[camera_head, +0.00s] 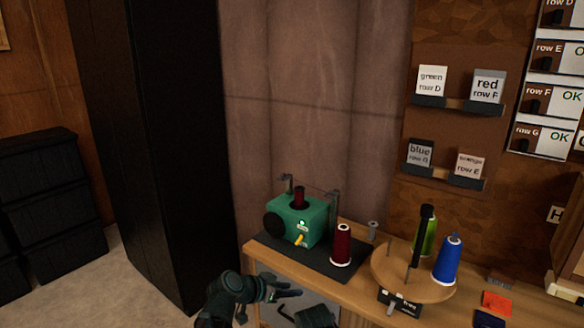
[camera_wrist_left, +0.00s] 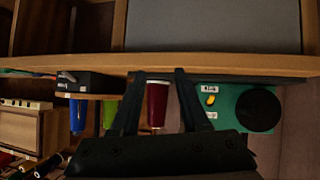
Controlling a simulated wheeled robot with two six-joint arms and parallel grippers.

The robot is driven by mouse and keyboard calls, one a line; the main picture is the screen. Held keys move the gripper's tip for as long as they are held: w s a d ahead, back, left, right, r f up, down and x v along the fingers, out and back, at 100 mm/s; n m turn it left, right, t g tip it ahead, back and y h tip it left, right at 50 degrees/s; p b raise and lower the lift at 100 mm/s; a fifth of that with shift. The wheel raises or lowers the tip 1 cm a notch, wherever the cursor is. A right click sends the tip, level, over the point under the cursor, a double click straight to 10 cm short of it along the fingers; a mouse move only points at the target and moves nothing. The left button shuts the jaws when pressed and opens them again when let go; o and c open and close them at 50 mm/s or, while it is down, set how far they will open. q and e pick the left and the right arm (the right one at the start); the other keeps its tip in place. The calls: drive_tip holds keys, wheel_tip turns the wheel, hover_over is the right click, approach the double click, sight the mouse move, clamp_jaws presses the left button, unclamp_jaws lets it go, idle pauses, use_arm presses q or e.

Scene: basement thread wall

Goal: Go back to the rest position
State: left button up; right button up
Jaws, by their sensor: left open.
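My left gripper (camera_head: 288,293) is low in front of the table's front edge in the head view. It also shows in the left wrist view (camera_wrist_left: 158,74), its two fingers spread apart with nothing between them. In that upside-down view the dark red thread cone (camera_wrist_left: 157,104) appears between the fingers but stands beyond them, on the table. The head view shows this cone (camera_head: 341,244) upright on the dark mat, clear of the gripper. A dark part at the bottom edge of the head view may belong to my right arm; no right jaws can be made out.
The wooden table (camera_head: 352,283) holds a green winding machine (camera_head: 299,222) on a dark mat (camera_head: 330,265). A round wooden stand (camera_head: 385,281) carries blue (camera_head: 446,262) and green (camera_head: 430,236) cones. A tall black cabinet (camera_head: 160,150) stands left; open floor (camera_head: 110,290) lies before it.

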use_arm(q)
drive_tip(key=s+d+f+g+y, duration=0.2)
drive_tip(key=s+f+g+y, duration=0.15)
drive_tip(key=s+f, duration=0.45)
drive_tip(key=s+a+n+g+y, duration=0.2)
drive_tip(key=s+a+y, duration=0.1)
drive_tip(key=s, duration=0.4)
drive_tip(key=s+a+n+g+y, duration=0.2)
drive_tip(key=s+a+y, duration=0.1)
drive_tip(key=s, duration=0.4)
wheel_tip(320, 180, up, 14)
drive_tip(key=p, duration=1.6)
drive_tip(key=shift+w+r, duration=0.2)
drive_tip(key=shift+w, duration=0.2)
